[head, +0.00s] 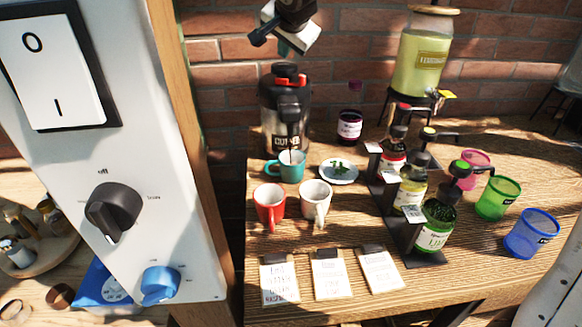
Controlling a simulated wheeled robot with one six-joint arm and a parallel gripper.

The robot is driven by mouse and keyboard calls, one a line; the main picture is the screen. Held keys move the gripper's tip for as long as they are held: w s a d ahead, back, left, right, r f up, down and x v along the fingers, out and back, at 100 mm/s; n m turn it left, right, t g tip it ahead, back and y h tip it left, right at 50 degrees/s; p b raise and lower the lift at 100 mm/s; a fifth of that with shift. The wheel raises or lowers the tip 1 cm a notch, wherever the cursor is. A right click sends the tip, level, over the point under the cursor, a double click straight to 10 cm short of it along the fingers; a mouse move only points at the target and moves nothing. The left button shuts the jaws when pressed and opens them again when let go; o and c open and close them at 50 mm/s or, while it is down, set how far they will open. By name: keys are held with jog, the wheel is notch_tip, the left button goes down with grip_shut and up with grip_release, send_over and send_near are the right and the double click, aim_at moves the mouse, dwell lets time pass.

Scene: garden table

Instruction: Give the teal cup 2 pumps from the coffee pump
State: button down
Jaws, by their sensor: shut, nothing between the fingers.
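The coffee pump (270,122) is a dark, tall dispenser with a red piece on its top, at the back left of the table. The teal cup (291,173) stands upright at the foot of the pump, under its front spout. The cup's handle points left, and what is inside it is hard to tell. My gripper (283,46) is shut and empty, in the air above the pump's top and apart from it. Its upper part is cut off by the top edge of the head view.
Red (268,207) and white (315,197) mugs stand in front of the teal cup, with a small plate (331,180) to its right. A bottle rack (399,229), colored cups and a lemonade dispenser (421,62) fill the right. A switch panel (150,195) rises at left.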

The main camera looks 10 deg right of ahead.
aim_at(285, 66)
notch_tip(285, 66, up, 6)
dwell(0.7)
dwell(2.3)
